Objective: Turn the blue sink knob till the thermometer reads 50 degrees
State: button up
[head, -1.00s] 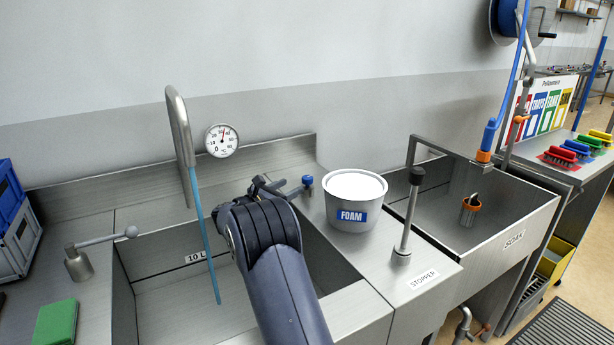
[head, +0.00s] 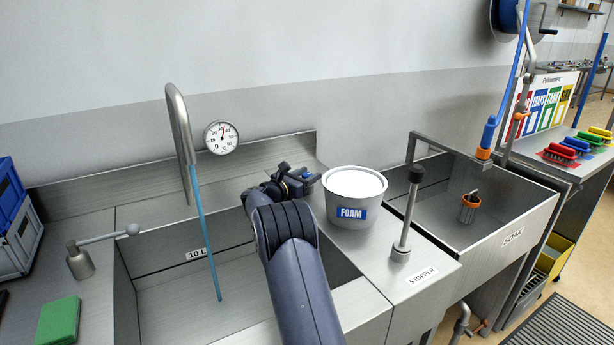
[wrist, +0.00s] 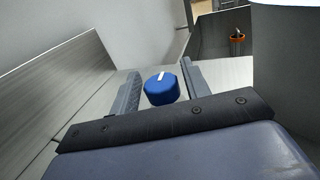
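The blue sink knob (wrist: 161,89) shows in the wrist view with a white mark on its top. My gripper (wrist: 160,84) is open, with one finger to the left and one to the right of the knob; I see a gap on the left side and cannot tell whether the right finger touches. In the head view my gripper (head: 296,178) is at the knob and mostly hides it. Water (head: 207,245) runs from the spout (head: 180,130) into the sink.
A FOAM tub (head: 354,199) stands close to the right of my gripper. The STOPPER lever (head: 407,215) and SOAK basin (head: 515,222) are farther right. A lever handle (head: 105,240), green block (head: 59,321) and blue crate (head: 12,200) are at the left.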

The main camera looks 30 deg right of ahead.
jog(key=c, duration=0.7)
jog(key=shift+c, duration=0.2)
jog(key=shift+f+n+t+b, duration=0.15)
jog(key=shift+n+t+b, duration=0.2)
jog(key=shift+b, duration=0.3)
jog(key=n+t+y+b, duration=0.1)
jog(key=t+b, duration=0.1)
jog(key=n+t+y+b, duration=0.1)
jog(key=t+b, duration=0.1)
jog(key=b, duration=0.1)
jog(key=shift+s+f+n, duration=0.1)
jog(key=shift+f+n, duration=0.05)
jog(key=shift+n, duration=0.1)
jog(key=n+t+y+b, duration=0.2)
jog(key=b, duration=0.2)
jog(key=shift+n+t+y+b, duration=0.3)
jog(key=shift+t+b, duration=0.25)
jog(key=shift+b, duration=0.2)
jog(key=shift+r+y+b, duration=0.3)
jog(key=shift+b, duration=0.05)
jog(key=o, duration=1)
jog(key=shift+c, duration=0.2)
